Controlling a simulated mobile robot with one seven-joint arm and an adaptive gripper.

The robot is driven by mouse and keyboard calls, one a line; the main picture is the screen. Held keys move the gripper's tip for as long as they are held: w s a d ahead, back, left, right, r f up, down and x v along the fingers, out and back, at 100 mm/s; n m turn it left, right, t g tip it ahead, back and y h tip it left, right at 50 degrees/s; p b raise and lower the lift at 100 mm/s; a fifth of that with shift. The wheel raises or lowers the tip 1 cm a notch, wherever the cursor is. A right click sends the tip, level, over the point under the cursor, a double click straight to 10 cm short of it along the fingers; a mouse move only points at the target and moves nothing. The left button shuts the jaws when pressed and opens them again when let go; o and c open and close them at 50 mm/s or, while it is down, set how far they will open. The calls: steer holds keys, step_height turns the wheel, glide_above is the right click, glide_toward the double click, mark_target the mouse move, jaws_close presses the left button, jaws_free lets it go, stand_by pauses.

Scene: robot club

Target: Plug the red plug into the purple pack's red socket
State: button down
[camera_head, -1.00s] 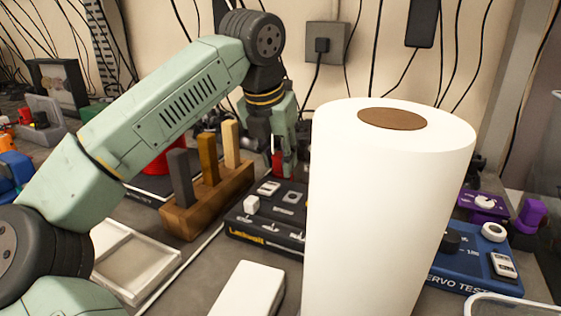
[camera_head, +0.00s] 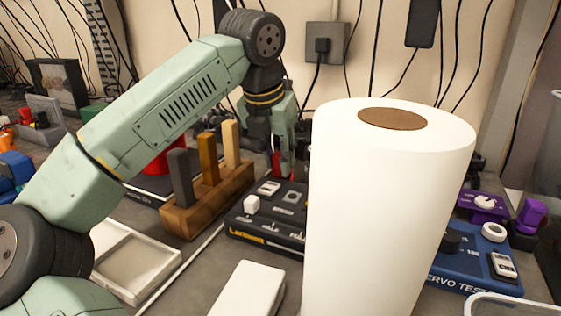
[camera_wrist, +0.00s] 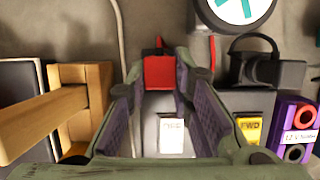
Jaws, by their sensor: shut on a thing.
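My gripper (camera_wrist: 157,72) is shut on the red plug (camera_wrist: 159,71), a small red block between the fingertips in the wrist view. In the head view my gripper (camera_head: 284,165) hangs at the back of the black panel, with a bit of red (camera_head: 276,161) beside its fingers. The purple pack (camera_wrist: 283,136) is at the right edge of the wrist view, with a "12 V" label. The paper roll seems to hide the pack in the head view.
A tall white paper roll (camera_head: 385,210) stands right of my gripper. A wooden block with upright pegs (camera_head: 215,195) is on its left. A black switch panel (camera_head: 265,225) lies below. A blue servo tester (camera_head: 470,265) and a purple device (camera_head: 480,212) are at the right.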

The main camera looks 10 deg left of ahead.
mark_target(278, 155)
steer(key=shift+r+p, duration=1)
steer(key=shift+r, duration=0.25)
stand_by(0.5)
steer(key=shift+r+p, duration=1.4)
steer(key=shift+r, duration=0.25)
